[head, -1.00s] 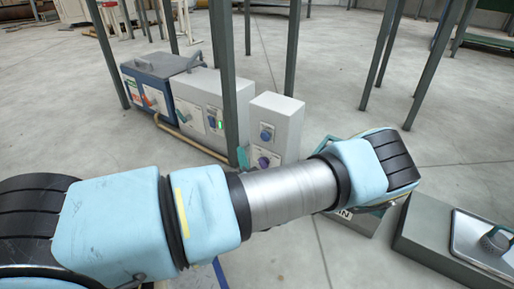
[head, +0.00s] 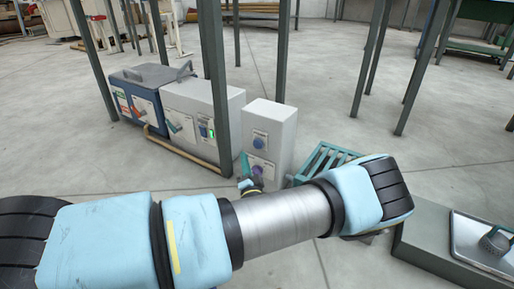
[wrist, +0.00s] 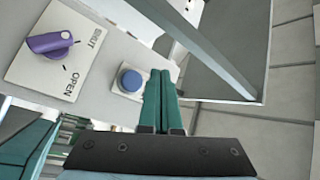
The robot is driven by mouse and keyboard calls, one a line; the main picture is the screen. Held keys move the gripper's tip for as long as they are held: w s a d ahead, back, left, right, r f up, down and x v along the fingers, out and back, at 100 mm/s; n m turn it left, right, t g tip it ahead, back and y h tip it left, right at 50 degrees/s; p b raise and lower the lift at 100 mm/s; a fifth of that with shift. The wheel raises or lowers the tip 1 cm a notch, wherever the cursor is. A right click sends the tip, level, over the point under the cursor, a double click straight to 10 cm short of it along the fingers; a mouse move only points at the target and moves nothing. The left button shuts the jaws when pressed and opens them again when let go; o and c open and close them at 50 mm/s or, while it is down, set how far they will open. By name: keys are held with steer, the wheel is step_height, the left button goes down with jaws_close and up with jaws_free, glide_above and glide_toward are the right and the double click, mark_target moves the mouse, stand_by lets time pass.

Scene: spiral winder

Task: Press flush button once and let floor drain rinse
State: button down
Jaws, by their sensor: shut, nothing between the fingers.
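A grey control box (head: 272,128) stands on the floor, with a blue button (head: 260,143) above a purple knob (head: 257,170) on its front. In the wrist view the blue button (wrist: 131,80) sits on a white plate, and the purple knob (wrist: 50,42) is left of it beside SHUT and OPEN labels. My gripper (wrist: 160,78) is shut and empty. Its teal fingers lie just right of the button in that view and overlap the plate's edge; I cannot tell whether they touch it. A teal grate (head: 324,160) lies on the floor right of the box, partly hidden by my arm.
A larger grey box (head: 190,120) with a green light and a blue bin (head: 135,92) stand to the left. Dark table legs (head: 213,80) rise in front of and behind the boxes. A grey platform (head: 425,245) is at lower right. Open floor lies behind.

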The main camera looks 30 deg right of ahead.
mark_target(254, 142)
steer(key=shift+w+d+b, duration=0.25)
steer(key=shift+w+d, duration=0.15)
steer(key=shift+d, duration=0.35)
steer(key=shift+w+d+b, duration=0.3)
steer(key=shift+w+d, duration=0.15)
steer(key=shift+d, duration=0.3)
steer(key=shift+w+d+b, duration=0.25)
steer(key=shift+w+d, duration=0.15)
steer(key=shift+d, duration=0.35)
steer(key=shift+w+d, duration=0.1)
stand_by(0.3)
steer(key=shift+w+d, duration=0.1)
steer(key=shift+d, duration=0.1)
steer(key=shift+w+d+b, duration=0.2)
steer(key=shift+d+b, duration=0.2)
stand_by(0.7)
steer(key=shift+a, duration=0.1)
steer(key=shift+s+a+p, duration=0.4)
steer(key=shift+a, duration=0.25)
steer(key=shift+s+a+p, duration=0.3)
steer(key=shift+s+a, duration=0.1)
steer(key=shift+a, duration=0.35)
steer(key=shift+s+a+p, duration=0.35)
steer(key=shift+s+a, duration=0.05)
steer(key=shift+a, duration=0.3)
steer(key=shift+s+a+p, duration=0.3)
steer(key=shift+s+a, duration=0.1)
steer(key=shift+a, duration=0.35)
